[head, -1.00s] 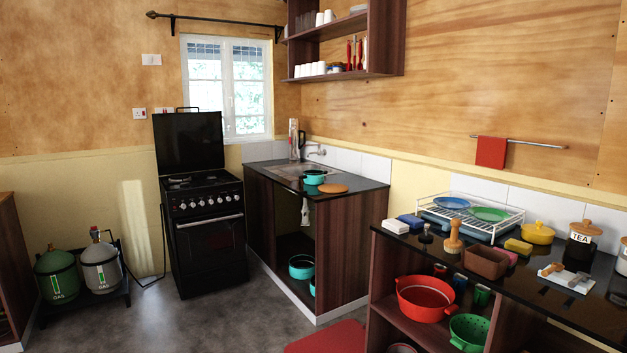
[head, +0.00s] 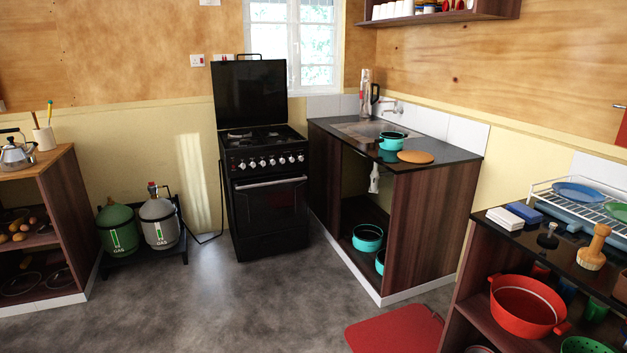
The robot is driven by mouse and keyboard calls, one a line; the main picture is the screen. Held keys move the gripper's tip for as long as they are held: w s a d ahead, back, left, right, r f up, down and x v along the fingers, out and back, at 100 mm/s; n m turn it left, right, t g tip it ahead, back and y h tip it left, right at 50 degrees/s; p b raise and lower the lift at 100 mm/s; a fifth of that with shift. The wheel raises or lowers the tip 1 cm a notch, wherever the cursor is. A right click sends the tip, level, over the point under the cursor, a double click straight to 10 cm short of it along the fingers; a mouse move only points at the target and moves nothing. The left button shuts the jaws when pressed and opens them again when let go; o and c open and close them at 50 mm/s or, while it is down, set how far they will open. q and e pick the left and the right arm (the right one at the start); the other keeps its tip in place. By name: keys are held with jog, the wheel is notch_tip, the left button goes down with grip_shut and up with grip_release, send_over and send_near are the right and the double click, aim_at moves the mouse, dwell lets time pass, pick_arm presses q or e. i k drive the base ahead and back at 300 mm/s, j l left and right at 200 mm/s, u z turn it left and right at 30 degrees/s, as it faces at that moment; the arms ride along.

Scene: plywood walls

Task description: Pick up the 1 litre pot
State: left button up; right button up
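A small turquoise pot (head: 391,141) stands on the dark sink counter (head: 452,152), beside a round wooden board. A larger turquoise pot (head: 367,238) sits on the low shelf under that counter. Another turquoise pot (head: 380,262) is beside it, partly hidden by the cabinet's side panel. I cannot read any size on the pots, so I cannot tell which is the 1 litre one. Neither of my grippers is in view.
A black stove (head: 265,165) with its lid up stands left of the sink cabinet. Gas cylinders (head: 159,223) stand further left. A red mat (head: 397,330) lies before the right shelf unit, which holds a red pot (head: 526,306). The grey floor (head: 255,315) ahead is clear.

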aim_at(389, 140)
jog(key=i+j, duration=0.1)
jog(key=i, duration=1)
jog(key=i+j+u, duration=0.1)
jog(key=i, duration=1)
jog(key=i+j+z, duration=0.1)
jog(key=i+z, duration=0.35)
jog(key=i+j+z, duration=0.2)
jog(key=i+z, duration=0.25)
jog(key=i+j+z, duration=0.2)
jog(key=j+z, duration=0.25)
jog(key=i+j+z, duration=0.3)
jog(key=z, duration=0.15)
